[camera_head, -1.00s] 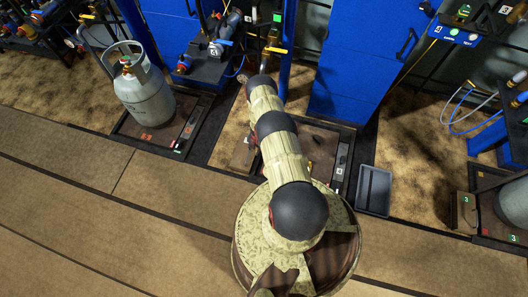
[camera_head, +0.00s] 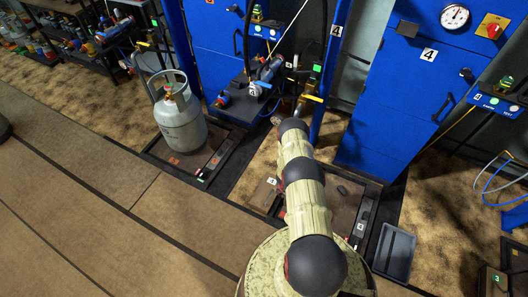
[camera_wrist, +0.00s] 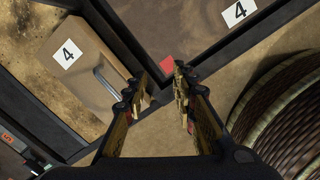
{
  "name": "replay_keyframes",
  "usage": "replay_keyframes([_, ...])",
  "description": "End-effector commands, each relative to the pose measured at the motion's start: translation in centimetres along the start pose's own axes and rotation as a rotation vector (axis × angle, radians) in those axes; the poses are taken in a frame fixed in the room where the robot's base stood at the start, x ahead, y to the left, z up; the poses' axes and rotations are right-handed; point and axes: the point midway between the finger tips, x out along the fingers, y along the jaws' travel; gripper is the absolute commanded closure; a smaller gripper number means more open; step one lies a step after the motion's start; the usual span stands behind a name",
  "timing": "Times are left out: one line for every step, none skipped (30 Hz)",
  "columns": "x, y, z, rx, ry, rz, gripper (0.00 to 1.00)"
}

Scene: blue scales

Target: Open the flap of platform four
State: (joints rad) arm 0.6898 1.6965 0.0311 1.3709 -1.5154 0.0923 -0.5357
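The flap of platform four (camera_wrist: 80,75) is a tan panel with a white "4" label and a grey metal handle (camera_wrist: 112,86). It lies flat and looks closed, at the upper left in the wrist view. In the head view the flap (camera_head: 262,196) is left of my arm. Platform four (camera_head: 345,196) has a brown plate in a dark frame with its own "4" label, partly behind my arm. My gripper (camera_wrist: 162,92) is open and empty, right of the handle and apart from it in the picture. My arm hides the gripper in the head view.
A grey gas cylinder (camera_head: 180,122) stands on the neighbouring platform to the left. A grey tray (camera_head: 394,252) lies right of platform four. The brown floor in front at left is clear.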

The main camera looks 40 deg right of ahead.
Motion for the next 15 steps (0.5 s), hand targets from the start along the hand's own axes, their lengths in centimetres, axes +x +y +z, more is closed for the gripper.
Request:
replay_keyframes([0.0, 0.0, 0.0, 0.0, 0.0, 0.0, 0.73])
replay_keyframes([0.0, 0.0, 0.0, 0.0, 0.0, 0.0, 0.73])
replay_keyframes([0.0, 0.0, 0.0, -0.001, 0.0, 0.0, 0.73])
replay_keyframes([0.0, 0.0, 0.0, -0.001, 0.0, 0.0, 0.73])
replay_keyframes([0.0, 0.0, 0.0, -0.001, 0.0, 0.0, 0.73])
replay_keyframes([0.0, 0.0, 0.0, 0.001, 0.0, 0.0, 0.73])
replay_keyframes([0.0, 0.0, 0.0, 0.006, 0.0, 0.0, 0.73])
replay_keyframes([0.0, 0.0, 0.0, 0.014, -0.001, -0.001, 0.73])
replay_keyframes([0.0, -0.2, 0.4, 0.031, -0.014, -0.008, 0.73])
replay_keyframes([0.0, -0.5, 0.7, 0.059, -0.028, -0.017, 0.73])
replay_keyframes([0.0, -0.9, 1.1, 0.097, -0.044, -0.029, 0.73])
replay_keyframes([0.0, -2.0, 1.2, 0.149, -0.06, -0.055, 0.73])
replay_keyframes([0.0, -3.0, 1.2, 0.184, -0.07, -0.075, 0.73])
replay_keyframes([-0.1, -4.0, 1.2, 0.218, -0.079, -0.096, 0.73])
replay_keyframes([-0.1, -5.4, 1.0, 0.261, -0.09, -0.125, 0.73])
